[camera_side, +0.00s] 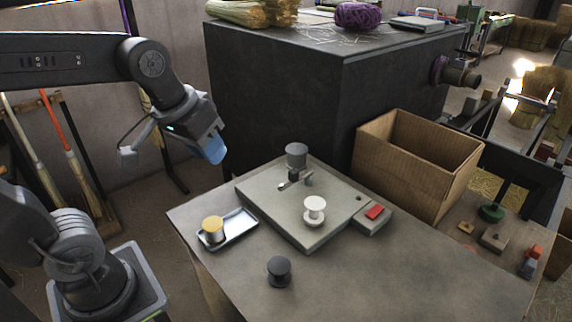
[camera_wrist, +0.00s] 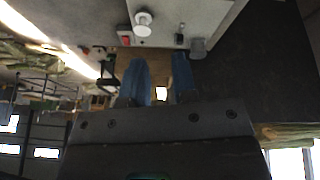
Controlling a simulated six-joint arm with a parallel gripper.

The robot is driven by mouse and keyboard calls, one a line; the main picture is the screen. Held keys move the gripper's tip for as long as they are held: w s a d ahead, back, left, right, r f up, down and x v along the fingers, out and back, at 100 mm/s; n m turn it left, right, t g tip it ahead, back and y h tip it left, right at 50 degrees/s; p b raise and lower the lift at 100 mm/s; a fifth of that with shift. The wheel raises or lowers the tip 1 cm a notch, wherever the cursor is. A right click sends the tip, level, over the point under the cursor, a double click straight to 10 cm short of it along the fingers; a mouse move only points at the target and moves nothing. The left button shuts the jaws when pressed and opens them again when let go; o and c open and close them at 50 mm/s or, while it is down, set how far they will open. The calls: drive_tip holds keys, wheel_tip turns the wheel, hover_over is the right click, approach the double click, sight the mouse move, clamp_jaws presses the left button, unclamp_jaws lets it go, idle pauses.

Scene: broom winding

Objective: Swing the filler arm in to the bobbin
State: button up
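A white bobbin (camera_side: 314,210) stands upright on the grey machine plate (camera_side: 265,199); it also shows in the wrist view (camera_wrist: 142,22). Behind it on the plate is a dark grey cylinder on a post (camera_side: 296,155). A small lever with a pale round end (camera_side: 282,187), apparently the filler arm, sits at the foot of this post, apart from the bobbin. My gripper (camera_side: 208,148) is in the air, left of and above the plate, touching nothing. In the wrist view its two blue fingers (camera_wrist: 160,85) are apart with nothing between them.
A red button (camera_side: 375,211) is at the plate's right end. A metal tray (camera_side: 240,226) with a yellow-topped spool (camera_side: 213,228) lies to the left. A dark spool (camera_side: 278,268) stands in front. A cardboard box (camera_side: 410,170) and a tall dark cabinet (camera_side: 280,90) stand behind.

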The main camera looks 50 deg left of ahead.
drive_tip(key=w+a+n, duration=0.1)
drive_tip(key=w, duration=0.1)
drive_tip(key=w+a+n+g, duration=0.1)
drive_tip(key=w, duration=0.2)
drive_tip(key=w+r+n, duration=0.1)
drive_tip(key=w+n, duration=0.1)
drive_tip(key=shift+w+a+g+h, duration=0.3)
drive_tip(key=shift+w+a, duration=0.05)
drive_tip(key=shift+a, duration=0.05)
clamp_jaws()
drive_tip(key=w+a+f+n+g+h, duration=0.1)
drive_tip(key=w+a+f+n, duration=0.4)
drive_tip(key=w+a, duration=0.2)
drive_tip(key=w+a+f+n+g+h, duration=0.2)
drive_tip(key=w+a+f+n, duration=0.4)
drive_tip(key=w+a, duration=0.2)
drive_tip(key=w, duration=0.2)
drive_tip(key=shift+w+f+h, duration=0.3)
drive_tip(key=shift+w, duration=0.1)
